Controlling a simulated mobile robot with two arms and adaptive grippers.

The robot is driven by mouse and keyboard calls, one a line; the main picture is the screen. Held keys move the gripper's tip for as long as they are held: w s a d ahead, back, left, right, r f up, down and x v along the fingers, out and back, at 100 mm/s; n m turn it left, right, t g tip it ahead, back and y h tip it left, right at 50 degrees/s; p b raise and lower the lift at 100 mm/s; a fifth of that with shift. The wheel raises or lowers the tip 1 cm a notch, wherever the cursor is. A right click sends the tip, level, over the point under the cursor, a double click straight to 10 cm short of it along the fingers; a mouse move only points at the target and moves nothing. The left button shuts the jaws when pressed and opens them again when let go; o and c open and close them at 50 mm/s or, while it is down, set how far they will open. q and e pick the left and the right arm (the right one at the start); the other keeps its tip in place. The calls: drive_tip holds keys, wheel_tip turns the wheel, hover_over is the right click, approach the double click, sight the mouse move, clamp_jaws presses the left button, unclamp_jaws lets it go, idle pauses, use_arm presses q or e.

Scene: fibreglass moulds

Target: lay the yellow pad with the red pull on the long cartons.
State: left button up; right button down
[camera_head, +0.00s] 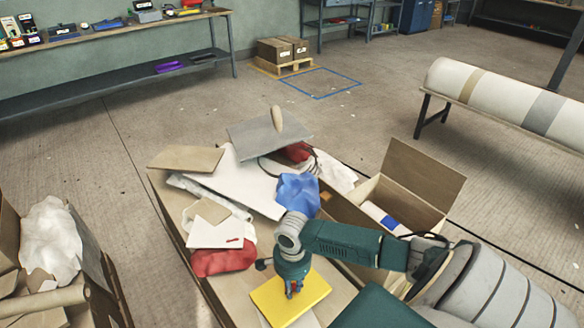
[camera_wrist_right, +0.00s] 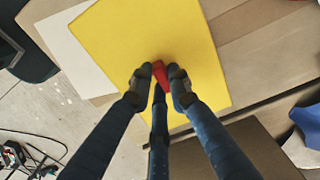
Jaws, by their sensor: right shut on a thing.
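The yellow pad (camera_head: 272,297) is a flat square at the lower middle of the head view. It fills the upper middle of the right wrist view (camera_wrist_right: 130,40). Its red pull (camera_wrist_right: 159,73) shows between the fingers of my right gripper (camera_wrist_right: 160,80). That gripper, also in the head view (camera_head: 292,290), is shut on the pull from above. Long tan cartons (camera_wrist_right: 265,50) lie beneath and beside the pad in the wrist view. Whether the pad touches them I cannot tell. My left gripper is not in view.
A pile of flat boards, a red bag (camera_head: 222,262) and a blue crumpled thing (camera_head: 297,190) lie beyond my right gripper. An open carton (camera_head: 415,205) stands to the right. A white sheet (camera_wrist_right: 75,50) shows partly under the pad. Open floor lies behind.

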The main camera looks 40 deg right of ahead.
drive_tip(key=shift+f, duration=2)
drive_tip(key=shift+f, duration=0.1)
drive_tip(key=c, duration=1.6)
unclamp_jaws()
drive_tip(key=shift+c, duration=0.2)
wheel_tip(320, 180, up, 12)
drive_tip(key=shift+r+p, duration=0.15)
drive_tip(key=shift+p, duration=0.4)
drive_tip(key=shift+s, duration=0.1)
